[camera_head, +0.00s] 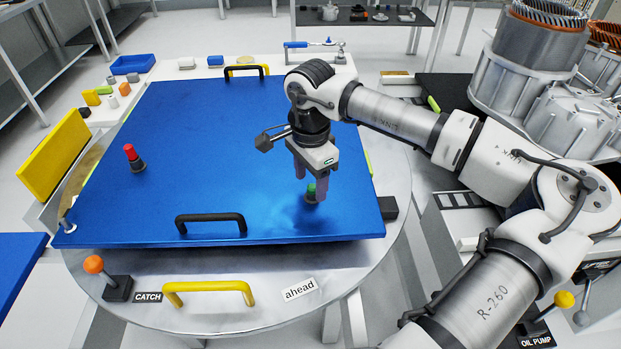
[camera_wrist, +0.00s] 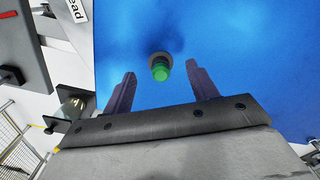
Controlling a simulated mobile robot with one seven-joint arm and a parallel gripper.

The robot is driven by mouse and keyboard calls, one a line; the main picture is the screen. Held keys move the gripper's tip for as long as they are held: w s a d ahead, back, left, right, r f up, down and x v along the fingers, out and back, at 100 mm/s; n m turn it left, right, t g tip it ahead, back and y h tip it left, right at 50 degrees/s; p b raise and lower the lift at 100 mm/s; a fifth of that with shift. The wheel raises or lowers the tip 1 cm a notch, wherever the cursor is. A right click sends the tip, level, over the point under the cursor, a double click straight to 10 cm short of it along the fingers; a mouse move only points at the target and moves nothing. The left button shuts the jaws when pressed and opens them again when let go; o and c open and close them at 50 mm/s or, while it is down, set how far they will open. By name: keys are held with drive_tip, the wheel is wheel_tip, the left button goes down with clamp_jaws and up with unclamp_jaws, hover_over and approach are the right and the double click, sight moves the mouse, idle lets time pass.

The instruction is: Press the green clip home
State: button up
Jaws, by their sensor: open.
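The green clip (camera_head: 312,190) stands on the blue plate (camera_head: 210,140) near its right front part, on a dark round base. It also shows in the wrist view as a green cap (camera_wrist: 160,71) on a grey ring. My gripper (camera_head: 308,190) is over it, pointing down, and its fingers partly hide the clip in the head view. In the wrist view my gripper (camera_wrist: 162,85) is open, with one finger on each side of the clip and gaps between. I cannot tell how deep the clip sits. A red clip (camera_head: 130,153) stands on a dark base at the plate's left.
Black handles stand at the plate's front (camera_head: 211,219) and back. On the round table's front rim are an orange-knobbed catch (camera_head: 94,265), a yellow handle (camera_head: 209,288) and an "ahead" label (camera_head: 300,289). A metal stator housing (camera_head: 545,75) is at right. The plate's middle is clear.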

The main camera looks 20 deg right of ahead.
drive_tip(key=shift+r+p, duration=0.75)
drive_tip(key=shift+r, duration=0.95)
wheel_tip(320, 180, up, 14)
drive_tip(key=b, duration=0.1)
drive_tip(key=shift+b, duration=0.35)
drive_tip(key=shift+f, duration=0.2)
idle(0.6)
